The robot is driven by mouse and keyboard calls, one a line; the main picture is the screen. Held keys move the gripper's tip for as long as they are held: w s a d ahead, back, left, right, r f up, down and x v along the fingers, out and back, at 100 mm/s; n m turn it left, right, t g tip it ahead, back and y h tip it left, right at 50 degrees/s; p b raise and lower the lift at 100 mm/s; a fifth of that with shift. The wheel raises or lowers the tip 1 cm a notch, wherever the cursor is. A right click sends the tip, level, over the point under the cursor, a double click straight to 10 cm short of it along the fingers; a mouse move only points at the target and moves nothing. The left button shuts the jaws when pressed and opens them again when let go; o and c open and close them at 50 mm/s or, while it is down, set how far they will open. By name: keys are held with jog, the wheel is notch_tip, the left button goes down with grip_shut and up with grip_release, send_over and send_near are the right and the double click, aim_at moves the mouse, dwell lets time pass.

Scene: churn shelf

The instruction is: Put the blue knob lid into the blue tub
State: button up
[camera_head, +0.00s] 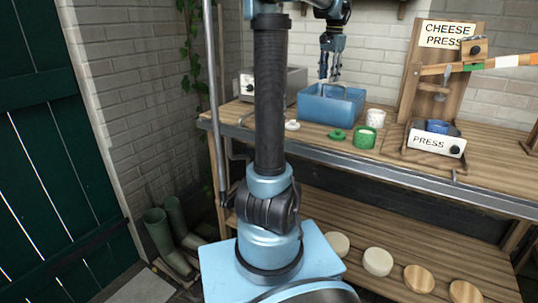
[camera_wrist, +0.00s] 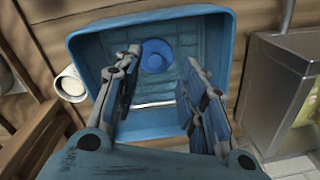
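The blue tub (camera_head: 322,108) stands on the bench with its open top up; its rim and inside also show in the wrist view (camera_wrist: 82,60). The blue knob lid (camera_wrist: 157,56) lies inside it on the floor, near the far wall in the wrist view, with its round knob up. In the head view the lid is hidden by the tub's walls. My gripper (camera_head: 330,72) is over the tub, pointing down. In the wrist view its fingers (camera_wrist: 162,62) are spread apart with nothing between them, and the lid shows beyond the fingertips.
A green lid (camera_head: 337,134), a green mould (camera_head: 364,138), a white cup (camera_head: 376,118) and a white lid (camera_head: 292,125) stand near the tub. A grey metal box (camera_head: 291,82) is behind it. The press (camera_head: 436,140) at right holds a blue mould (camera_head: 437,126). Cheese rounds (camera_head: 378,261) lie below.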

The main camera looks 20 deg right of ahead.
jog(key=s+a+f+n, duration=0.2)
jog(key=s+a+f, duration=0.1)
jog(key=a, duration=0.6)
jog(key=s+a+f+n, duration=0.2)
jog(key=a+f+n, duration=0.1)
jog(key=a, duration=0.5)
jog(key=s+a+f+n, duration=0.2)
jog(key=s+a+f, duration=0.1)
jog(key=a, duration=0.6)
jog(key=s+a+f+n, duration=0.3)
jog(key=s+a+f, duration=0.3)
jog(key=f, duration=0.3)
jog(key=s+a+f+n+t, duration=0.1)
jog(key=s+a+f+n, duration=0.3)
jog(key=s+a+f, duration=0.2)
notch_tip(320, 180, down, 4)
jog(key=s, duration=0.2)
jog(key=shift+s+a+t, duration=0.3)
jog(key=shift+s+a, duration=0.1)
